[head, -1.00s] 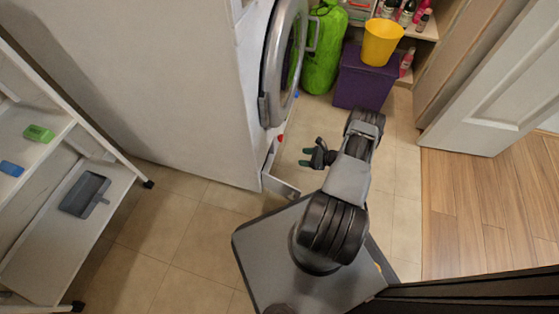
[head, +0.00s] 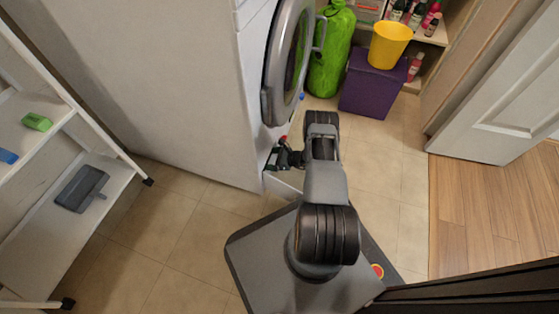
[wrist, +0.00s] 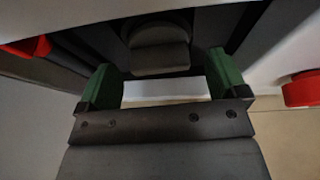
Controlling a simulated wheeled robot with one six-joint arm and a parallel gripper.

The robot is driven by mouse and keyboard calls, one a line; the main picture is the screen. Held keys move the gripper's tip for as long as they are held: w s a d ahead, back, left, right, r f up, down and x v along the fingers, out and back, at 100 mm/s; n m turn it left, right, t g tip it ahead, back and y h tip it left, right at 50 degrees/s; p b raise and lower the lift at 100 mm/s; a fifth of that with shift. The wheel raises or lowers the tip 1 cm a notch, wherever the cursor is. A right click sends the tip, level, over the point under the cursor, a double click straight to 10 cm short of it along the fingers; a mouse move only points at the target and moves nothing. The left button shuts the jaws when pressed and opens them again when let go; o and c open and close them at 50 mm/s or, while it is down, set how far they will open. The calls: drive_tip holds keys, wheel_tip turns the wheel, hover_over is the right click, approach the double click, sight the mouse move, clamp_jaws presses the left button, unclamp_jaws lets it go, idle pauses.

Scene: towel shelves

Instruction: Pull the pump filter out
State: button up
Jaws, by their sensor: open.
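The washing machine (head: 195,85) stands at the centre left with its round door (head: 285,65) open. A flap (head: 283,183) hangs open low at its front corner. In the wrist view a dark grey round cap with a raised grip (wrist: 160,57), which looks like the pump filter, sits in a dark recess. My gripper (head: 279,156) is at this low opening. In the wrist view my gripper (wrist: 163,75) has its green fingers apart, one on each side of the cap's grip, with visible gaps. The filter is hidden in the head view.
A red part (wrist: 25,48) is at the left of the wrist view and a round red piece (wrist: 302,90) at the right. A purple box (head: 372,85) with a yellow bucket (head: 389,45) stands behind. A white shelf (head: 95,215) is at the left. The tiled floor between is clear.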

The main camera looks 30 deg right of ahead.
drive_tip(key=shift+w+a+f, duration=0.15)
drive_tip(key=shift+w+a, duration=0.1)
drive_tip(key=shift+c, duration=0.2)
drive_tip(key=c, duration=1)
drive_tip(key=shift+c, duration=0.4)
drive_tip(key=s+d, duration=0.6)
drive_tip(key=s, duration=0.1)
drive_tip(key=shift+d, duration=0.3)
idle(0.6)
drive_tip(key=shift+s, duration=0.1)
